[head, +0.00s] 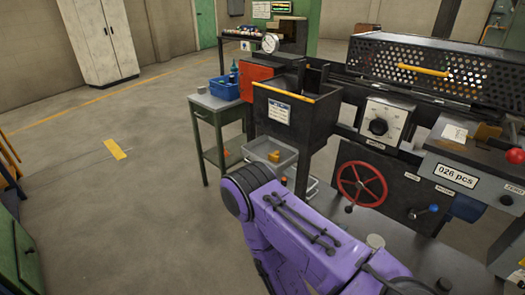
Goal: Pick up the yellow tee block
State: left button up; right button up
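A small yellow-orange object (273,156) lies in an open grey bin (285,171) below the black hopper. It may be the yellow tee block, but it is too small for me to tell its shape. A thick purple arm of mine reaches in from the bottom right, its far end just in front of the bin. No fingertips show on it. Neither my left nor my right gripper is in view.
A green table (214,103) with a blue crate (224,88) stands left of the black hopper (291,116). The black machine with a red handwheel (361,184) fills the right side. A white cabinet (102,45) stands far left. The floor at left is open.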

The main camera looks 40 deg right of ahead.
aim_at(275, 156)
jog(key=z, duration=0.3)
jog(key=i, duration=0.7)
jog(key=z, duration=0.6)
